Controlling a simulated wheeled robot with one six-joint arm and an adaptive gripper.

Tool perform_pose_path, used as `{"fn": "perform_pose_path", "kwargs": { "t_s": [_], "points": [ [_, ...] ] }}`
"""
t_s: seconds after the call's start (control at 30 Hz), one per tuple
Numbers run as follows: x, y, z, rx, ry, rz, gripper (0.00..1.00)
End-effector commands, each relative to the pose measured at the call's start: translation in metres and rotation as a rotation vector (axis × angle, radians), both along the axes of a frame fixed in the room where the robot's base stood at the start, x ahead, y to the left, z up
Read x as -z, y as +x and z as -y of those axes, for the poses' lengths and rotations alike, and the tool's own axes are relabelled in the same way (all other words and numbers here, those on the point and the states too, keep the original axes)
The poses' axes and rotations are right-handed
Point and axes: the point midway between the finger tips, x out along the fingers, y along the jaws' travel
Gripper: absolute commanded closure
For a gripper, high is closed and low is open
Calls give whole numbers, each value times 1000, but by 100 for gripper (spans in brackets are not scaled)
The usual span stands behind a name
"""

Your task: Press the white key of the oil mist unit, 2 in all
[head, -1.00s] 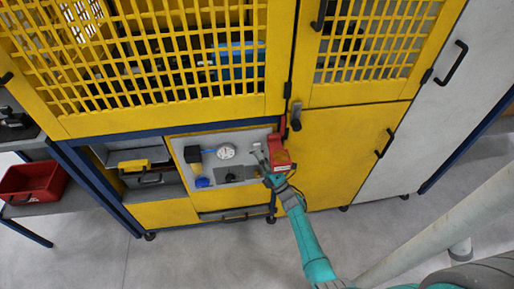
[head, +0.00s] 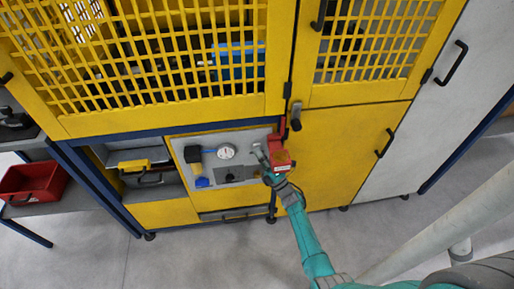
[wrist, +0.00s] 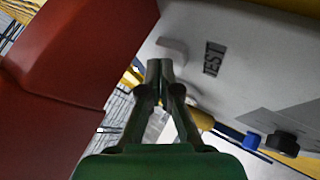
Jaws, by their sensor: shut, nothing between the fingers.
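The oil mist unit appears to be the pale grey panel (head: 236,143) with a round gauge (head: 226,151), set in the yellow cabinet. A whitish raised key (wrist: 172,48) sits left of that label. My gripper (head: 259,152) is at the panel's right side. Its shut, empty fingers (wrist: 160,66) point at the panel, with the tips just below the key in the picture. I cannot tell whether they touch it.
A red box (head: 280,160) is close beside my gripper and fills the left of the wrist view (wrist: 60,50). A yellow door (head: 345,150) is to the right. The floor in front is clear.

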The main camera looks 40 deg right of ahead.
Motion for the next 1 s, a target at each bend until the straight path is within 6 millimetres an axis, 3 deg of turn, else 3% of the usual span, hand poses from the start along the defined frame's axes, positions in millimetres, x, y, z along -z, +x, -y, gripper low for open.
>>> {"fn": "perform_pose_path", "kwargs": {
  "t_s": [0.73,1.0],
  "points": [
    [0,4,3,0,0,0,100],
    [0,-3,-2,0,0,0,100]
  ]
}}
